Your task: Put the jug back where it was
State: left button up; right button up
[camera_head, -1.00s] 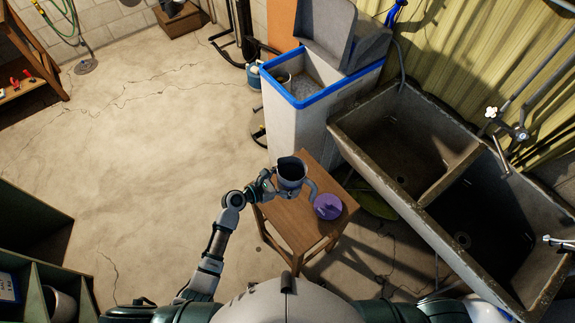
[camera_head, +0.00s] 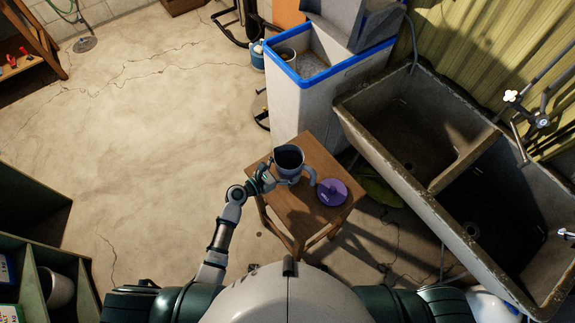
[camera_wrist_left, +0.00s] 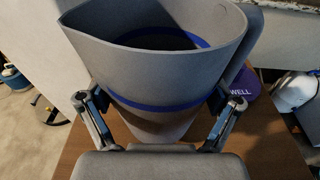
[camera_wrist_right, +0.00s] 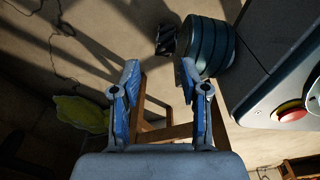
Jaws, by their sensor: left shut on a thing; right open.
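The grey jug (camera_head: 289,163) is upright over the left part of the small wooden table (camera_head: 312,214), with its handle toward the right. My left gripper (camera_head: 268,177) is shut on the jug from the left. In the left wrist view, the fingers (camera_wrist_left: 165,112) grip both sides of the jug (camera_wrist_left: 165,75), which has a blue band and an open top. I cannot tell whether its base touches the table. My right gripper (camera_wrist_right: 158,85) is open and empty in the right wrist view, beside the table's legs.
A purple lid (camera_head: 332,191) lies on the table right of the jug. An open white bin with a blue rim (camera_head: 310,98) stands behind the table. A double stone sink (camera_head: 440,185) is to the right. Shelves (camera_head: 40,260) stand at lower left. The floor (camera_head: 150,140) at left is clear.

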pick_arm(q)
jog(key=shift+d+f+b, duration=0.3)
jog(key=shift+f+b, duration=0.4)
jog(key=shift+f, duration=0.05)
jog(key=shift+a+f, duration=0.2)
pick_arm(e)
jog(key=shift+w+a+r, duration=0.15)
jog(key=shift+w+r, duration=0.25)
jog(key=shift+w, duration=0.5)
jog(key=shift+w+a+r, duration=0.15)
jog(key=shift+w+r, duration=0.25)
jog(key=shift+w, duration=0.5)
jog(key=shift+w+a+r, duration=0.15)
jog(key=shift+w+r, duration=0.25)
jog(key=shift+w, duration=0.5)
pick_arm(q)
jog(key=shift+d+f+b, duration=0.1)
jog(key=shift+b, duration=0.2)
pick_arm(e)
jog(key=shift+f, duration=0.15)
pick_arm(q)
jog(key=shift+f, duration=0.35)
pick_arm(e)
jog(key=shift+f, duration=0.2)
pick_arm(q)
jog(key=o, duration=0.9)
jog(key=shift+o, duration=0.2)
jog(key=v, duration=1.2)
